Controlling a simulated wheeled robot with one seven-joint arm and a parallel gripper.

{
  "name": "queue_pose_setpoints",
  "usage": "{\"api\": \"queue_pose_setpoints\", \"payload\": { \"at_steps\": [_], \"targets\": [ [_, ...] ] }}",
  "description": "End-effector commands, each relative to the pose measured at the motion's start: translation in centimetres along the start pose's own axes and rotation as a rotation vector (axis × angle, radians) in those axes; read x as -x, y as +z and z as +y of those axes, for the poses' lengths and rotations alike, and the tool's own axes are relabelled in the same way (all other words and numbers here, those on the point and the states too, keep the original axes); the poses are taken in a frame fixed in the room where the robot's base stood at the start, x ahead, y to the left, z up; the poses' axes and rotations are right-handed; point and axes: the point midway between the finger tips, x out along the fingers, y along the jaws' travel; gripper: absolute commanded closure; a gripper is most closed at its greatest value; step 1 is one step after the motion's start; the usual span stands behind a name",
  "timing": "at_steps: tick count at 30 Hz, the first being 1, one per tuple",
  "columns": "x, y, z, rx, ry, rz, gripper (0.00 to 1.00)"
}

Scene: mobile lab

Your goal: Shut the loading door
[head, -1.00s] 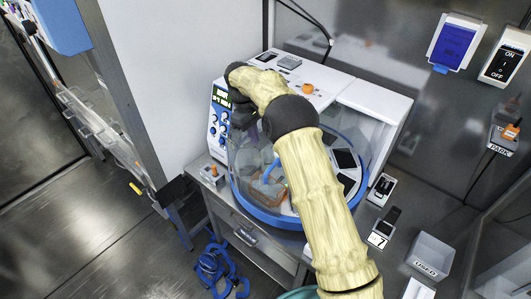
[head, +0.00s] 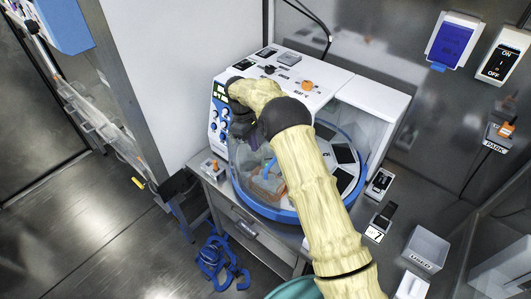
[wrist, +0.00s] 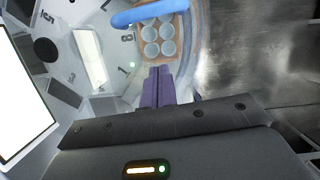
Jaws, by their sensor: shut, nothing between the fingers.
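The machine (head: 385,97) is a white cabinet with a round, blue-rimmed chamber (head: 285,216) at its front. A clear curved panel, which looks like the loading door (head: 240,160), shows at the chamber's left front. How far it stands open is hard to tell. A blue bar (wrist: 150,12), perhaps its handle, lies just beyond my fingertips in the wrist view. My gripper (head: 256,143) is shut and empty, pointing down at the left front of the chamber. Its purple fingers (wrist: 158,72) show in the wrist view; I cannot tell whether they touch the door.
Inside, a numbered turntable (wrist: 100,50) and an orange-brown rack (wrist: 158,38) with several round cups show. A control panel (head: 218,115) is on the machine's left. A grey bin (head: 425,250) stands on the bench at right. A white wall (head: 185,80) is close at left.

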Motion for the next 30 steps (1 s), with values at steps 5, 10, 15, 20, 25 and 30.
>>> {"api": "queue_pose_setpoints", "payload": {
  "at_steps": [5, 10, 15, 20, 25, 30],
  "targets": [
    [-2.8, 0.2, 0.0, 0.001, -0.002, -0.004, 1.0],
    [-4.3, 0.9, 0.1, 0.0, 0.001, 0.0, 1.0],
    [-4.0, 2.7, 0.1, -0.001, 0.0, -0.001, 1.0],
    [-4.0, 3.8, 0.0, 0.0, 0.0, 0.0, 1.0],
    [-4.2, 4.0, 0.0, 0.0, 0.001, 0.001, 1.0],
    [-4.2, 4.1, 0.2, -0.002, 0.001, 0.001, 1.0]
  ]
}}
